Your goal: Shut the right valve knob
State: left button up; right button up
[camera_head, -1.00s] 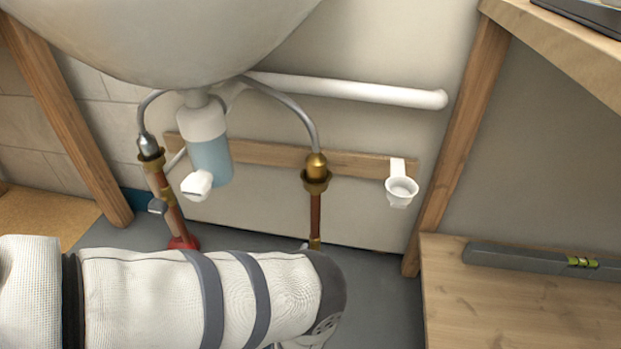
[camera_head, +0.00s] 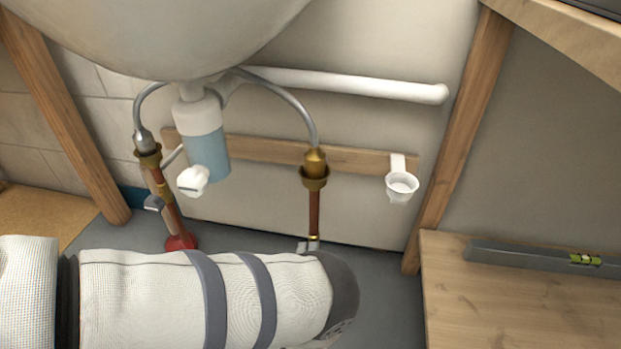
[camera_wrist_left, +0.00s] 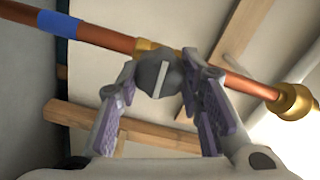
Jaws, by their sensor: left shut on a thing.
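The right valve knob (camera_wrist_left: 154,76) is a dark grey knob with a pale bar across its face, on a brass valve body. It is on the right copper pipe (camera_head: 315,215), which also crosses the left wrist view (camera_wrist_left: 105,35). My left gripper (camera_wrist_left: 160,80) has its purple-padded fingers on either side of the knob, shut on it. In the head view, my left forearm covers the lower pipe and most of the gripper. A small grey piece shows at the pipe's foot; I cannot tell whether it is knob or fingertip. My right gripper is not in view.
The left pipe (camera_head: 166,205) has its own grey knob (camera_head: 153,203) and a red base. A bottle-shaped trap (camera_head: 207,145) hangs under the sink (camera_head: 160,35). A white cup holder (camera_head: 401,186) is on the wall rail. A wooden post (camera_head: 462,130) stands right of the pipes.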

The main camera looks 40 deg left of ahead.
pick_arm(q)
jog(key=shift+s+m, duration=0.1)
jog(key=shift+m, duration=0.4)
jog(key=o, duration=1.2)
jog(key=shift+c, duration=0.2)
jog(key=v, duration=1.2)
